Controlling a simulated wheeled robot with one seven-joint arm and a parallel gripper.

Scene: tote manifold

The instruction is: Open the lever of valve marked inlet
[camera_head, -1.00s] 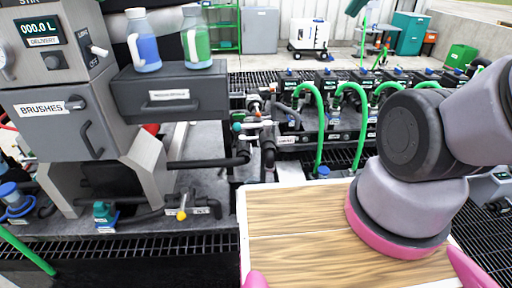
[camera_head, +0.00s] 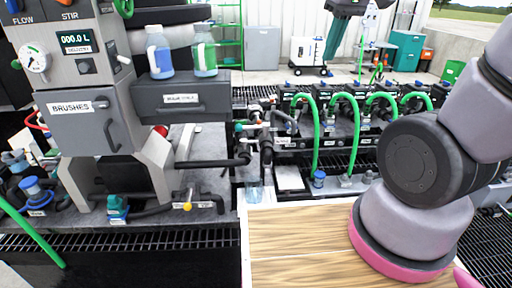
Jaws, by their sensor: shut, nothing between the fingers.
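No label that I can read says inlet, so I cannot tell which valve is the inlet one. A valve with a yellow lever (camera_head: 188,200) sits on the black pipe on the deck below the drawer, with a small white tag beside it. A teal and blue valve (camera_head: 117,207) stands to its left, and a blue-topped valve (camera_head: 33,188) is at the far left. A pipe cluster with small coloured handles (camera_head: 251,128) is at the centre. My arm rises at the right. My gripper is out of the picture.
A grey cabinet marked BRUSHES (camera_head: 91,121) and a dark drawer unit (camera_head: 180,100) with two bottles on top stand above the deck. Green hoses (camera_head: 355,130) arch over the back row of pumps. My wooden top fills the lower middle. Black grating (camera_head: 150,240) runs along the deck's front.

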